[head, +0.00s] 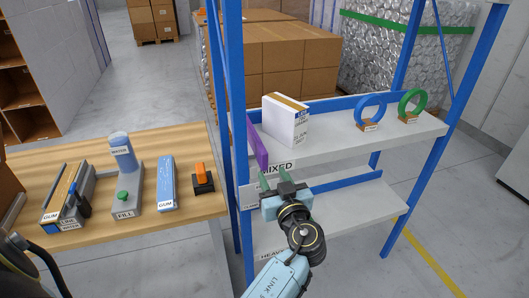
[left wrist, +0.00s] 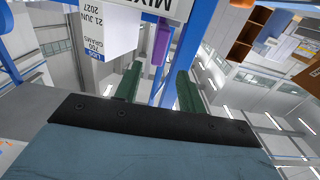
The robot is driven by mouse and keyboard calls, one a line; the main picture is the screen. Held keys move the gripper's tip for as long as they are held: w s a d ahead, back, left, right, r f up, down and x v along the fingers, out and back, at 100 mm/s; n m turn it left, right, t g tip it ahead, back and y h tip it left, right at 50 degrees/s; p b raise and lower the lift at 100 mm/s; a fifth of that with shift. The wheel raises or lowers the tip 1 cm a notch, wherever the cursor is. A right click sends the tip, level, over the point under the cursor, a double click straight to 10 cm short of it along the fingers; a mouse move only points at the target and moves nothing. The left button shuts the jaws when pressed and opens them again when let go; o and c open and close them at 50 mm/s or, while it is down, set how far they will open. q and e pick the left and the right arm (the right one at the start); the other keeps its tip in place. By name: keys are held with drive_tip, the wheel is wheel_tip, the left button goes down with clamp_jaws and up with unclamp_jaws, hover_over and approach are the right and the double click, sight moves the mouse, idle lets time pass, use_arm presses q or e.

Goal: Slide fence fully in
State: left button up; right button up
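A purple fence (head: 257,140) stands on edge at the left end of the upper shelf (head: 335,148), beside a white box (head: 286,120). My left gripper (head: 274,177) is in front of the shelf edge, just below and right of that end. Its green fingers are apart with nothing between them. In the left wrist view the fence (left wrist: 162,43) shows beyond the open fingers (left wrist: 158,88), apart from them. My right gripper is not in view.
A blue ring (head: 370,109) and a green ring (head: 412,104) stand further right on the upper shelf. A blue upright (head: 236,130) rises close left of the fence. A wooden table (head: 140,225) with several devices is at left. The lower shelf (head: 350,212) looks bare.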

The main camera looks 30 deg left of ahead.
sight(265, 160)
use_arm(q)
drive_tip(key=p+x, duration=0.1)
drive_tip(key=x, duration=0.8)
drive_tip(key=shift+w, duration=0.2)
clamp_jaws()
